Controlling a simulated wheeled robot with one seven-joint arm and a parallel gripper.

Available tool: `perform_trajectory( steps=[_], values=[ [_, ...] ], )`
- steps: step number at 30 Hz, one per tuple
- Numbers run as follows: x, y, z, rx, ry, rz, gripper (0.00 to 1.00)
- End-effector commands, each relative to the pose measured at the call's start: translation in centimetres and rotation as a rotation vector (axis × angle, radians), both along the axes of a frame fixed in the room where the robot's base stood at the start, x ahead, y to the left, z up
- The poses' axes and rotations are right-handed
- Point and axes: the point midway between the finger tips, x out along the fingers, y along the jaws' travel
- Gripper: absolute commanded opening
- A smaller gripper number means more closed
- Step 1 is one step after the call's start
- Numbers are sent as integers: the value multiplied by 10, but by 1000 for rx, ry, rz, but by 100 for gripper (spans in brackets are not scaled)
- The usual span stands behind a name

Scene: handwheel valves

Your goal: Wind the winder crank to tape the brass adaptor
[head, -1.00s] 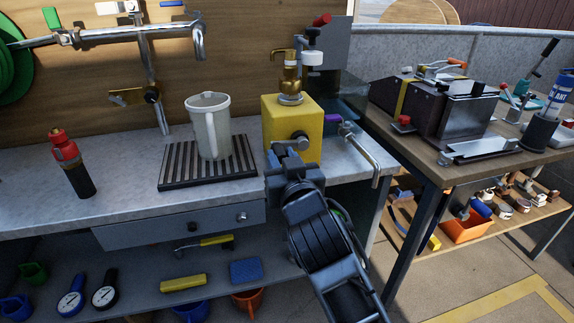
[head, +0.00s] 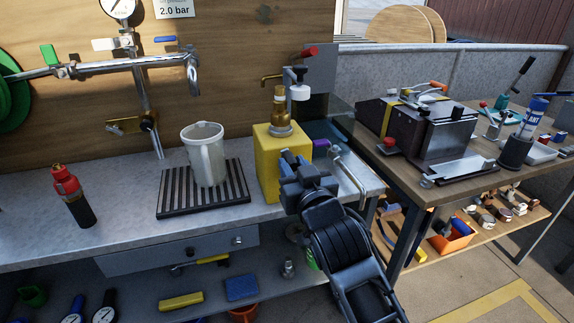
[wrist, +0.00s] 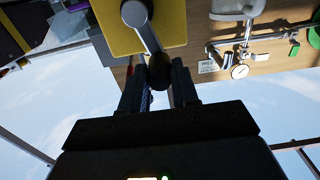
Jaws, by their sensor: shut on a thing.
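The winder is a yellow box (head: 267,165) at the right part of the grey bench. The brass adaptor (head: 280,112) stands upright on its top; I cannot make out any tape on it. My gripper (head: 292,165) is at the box's right front side and hides the crank in the head view. In the wrist view the grey crank arm (wrist: 148,38) runs from a round hub on the yellow face to a dark knob (wrist: 159,72). My gripper (wrist: 158,82) is shut on this knob, one finger on each side.
A pale jug (head: 207,160) stands on a slatted drip tray (head: 175,203) left of the winder. A red and black bottle (head: 72,195) is further left. A bent metal handle (head: 350,175) is close on the right, before a brown side table (head: 395,155).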

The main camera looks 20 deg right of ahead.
Motion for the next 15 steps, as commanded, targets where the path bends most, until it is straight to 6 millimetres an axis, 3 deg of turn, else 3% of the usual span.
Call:
perform_trajectory(
  steps=[2,3,10,15],
  values=[
    [0,-8,6,1,1,-3,5],
    [0,-6,2,-1,0,-1,33],
    [0,-6,1,0,1,-1,55],
    [0,-6,1,0,1,-1,55]
  ],
)
